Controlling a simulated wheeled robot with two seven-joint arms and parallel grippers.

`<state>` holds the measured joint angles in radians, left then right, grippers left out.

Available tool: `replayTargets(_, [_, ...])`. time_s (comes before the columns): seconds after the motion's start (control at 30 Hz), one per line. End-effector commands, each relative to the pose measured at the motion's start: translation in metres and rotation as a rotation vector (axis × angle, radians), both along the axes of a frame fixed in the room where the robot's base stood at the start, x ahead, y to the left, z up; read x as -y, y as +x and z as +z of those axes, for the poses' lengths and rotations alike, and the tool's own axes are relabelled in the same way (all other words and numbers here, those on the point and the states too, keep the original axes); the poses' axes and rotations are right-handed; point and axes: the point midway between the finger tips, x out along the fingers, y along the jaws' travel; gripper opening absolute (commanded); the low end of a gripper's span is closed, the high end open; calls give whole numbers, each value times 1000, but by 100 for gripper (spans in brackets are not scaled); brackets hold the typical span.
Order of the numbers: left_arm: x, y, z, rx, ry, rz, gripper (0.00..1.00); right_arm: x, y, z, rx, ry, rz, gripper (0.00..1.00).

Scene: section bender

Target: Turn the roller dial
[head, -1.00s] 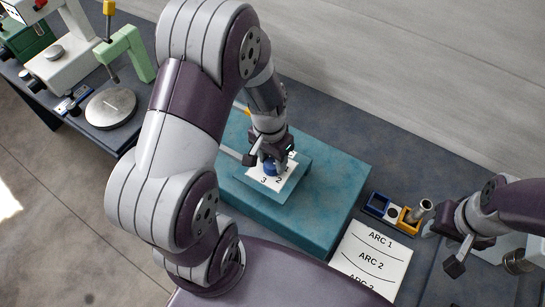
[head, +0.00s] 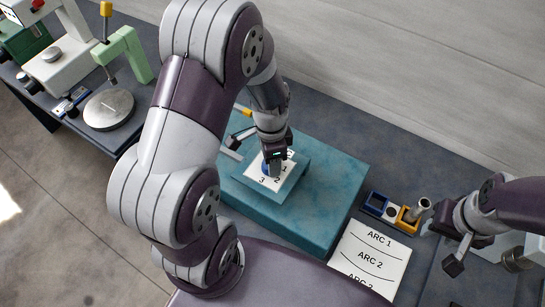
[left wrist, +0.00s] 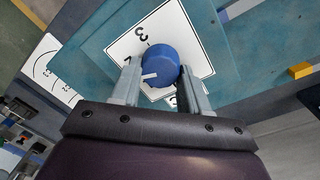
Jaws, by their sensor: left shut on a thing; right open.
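The blue roller dial (left wrist: 160,66) has a white pointer mark and sits on a white numbered card (left wrist: 198,50) on the teal machine (head: 330,190). In the left wrist view its mark points to the lower left, and a 3 shows above it. My left gripper (left wrist: 158,80) is shut on the dial, one finger on each side. In the head view the gripper (head: 272,163) hides most of the dial (head: 265,168); the 3 and 2 show below it on the card. My right gripper (head: 442,248) is open and empty at the right.
A sheet marked with arcs (head: 370,258) lies right of the machine. Beside it is a small holder with blue and yellow compartments (head: 392,212) and a metal cylinder. A second bench at the upper left holds a green press (head: 130,52) and a round metal plate (head: 109,109).

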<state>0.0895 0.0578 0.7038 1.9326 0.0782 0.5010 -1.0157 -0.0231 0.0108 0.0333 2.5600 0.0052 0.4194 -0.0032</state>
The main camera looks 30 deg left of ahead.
Motion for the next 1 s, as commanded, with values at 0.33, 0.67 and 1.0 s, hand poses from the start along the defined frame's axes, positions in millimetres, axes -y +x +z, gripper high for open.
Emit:
replayTargets(0.33, [-1, 0, 1, 0, 1, -22, 14, 0, 0, 1, 0, 0, 0, 43])
replayTargets(0.67, [-1, 0, 1, 2, 1, -20, 70, 0, 0, 1, 0, 0, 0, 43])
replayTargets(1.0, [-1, 2, 11, 4, 1, -20, 70, 0, 0, -2, 0, 0, 0, 43])
